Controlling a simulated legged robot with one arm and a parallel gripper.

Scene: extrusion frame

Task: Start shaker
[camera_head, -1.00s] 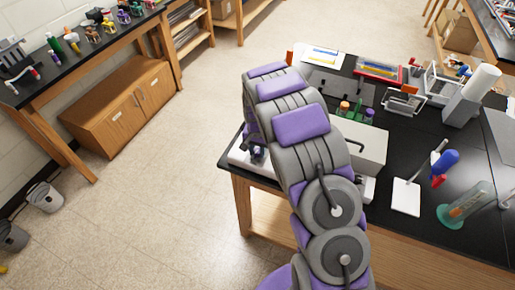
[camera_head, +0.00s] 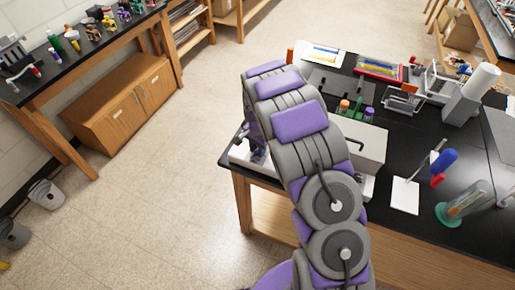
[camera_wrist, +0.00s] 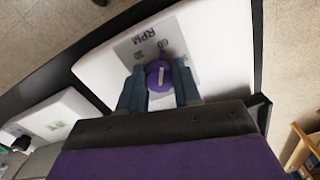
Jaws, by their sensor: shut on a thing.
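In the wrist view, my gripper (camera_wrist: 160,92) has its two blue-grey fingers on either side of a round purple knob (camera_wrist: 159,72) with a pale line mark. It is shut on the knob. The knob sits on a grey dial plate (camera_wrist: 133,48) printed "RPM" and "60", on a white shaker panel (camera_wrist: 222,38). In the head view, a white edge of the shaker (camera_head: 240,152) shows at the near left corner of the bench. My arm hides most of it, and the gripper's grip cannot be made out there.
The black bench top (camera_head: 395,150) holds a white box (camera_head: 362,142), a tube rack (camera_head: 355,112), a white stand (camera_head: 405,194) with a blue and red piece, and a glass cylinder (camera_head: 465,203).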

